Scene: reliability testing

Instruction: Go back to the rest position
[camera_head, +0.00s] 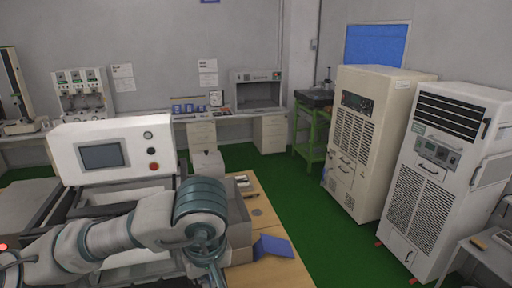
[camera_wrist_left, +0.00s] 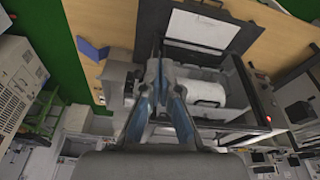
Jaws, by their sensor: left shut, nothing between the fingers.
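My left arm reaches in from the lower left of the head view, across the front of a white machine (camera_head: 85,150) with a small screen. My left gripper (camera_head: 213,270) is at the bottom centre of that view, near the wooden table top (camera_head: 280,272), and is partly cut off by the lower edge. In the left wrist view the gripper (camera_wrist_left: 160,66) shows its fingers together, with nothing held between them. My right gripper is in neither view.
A blue flat object (camera_head: 273,246) and a grey box (camera_head: 239,225) are on the table. Two tall white cabinets (camera_head: 368,140) (camera_head: 440,180) stand at the right. Green floor (camera_head: 310,205) is open between table and cabinets. A bench (camera_head: 225,117) runs along the back wall.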

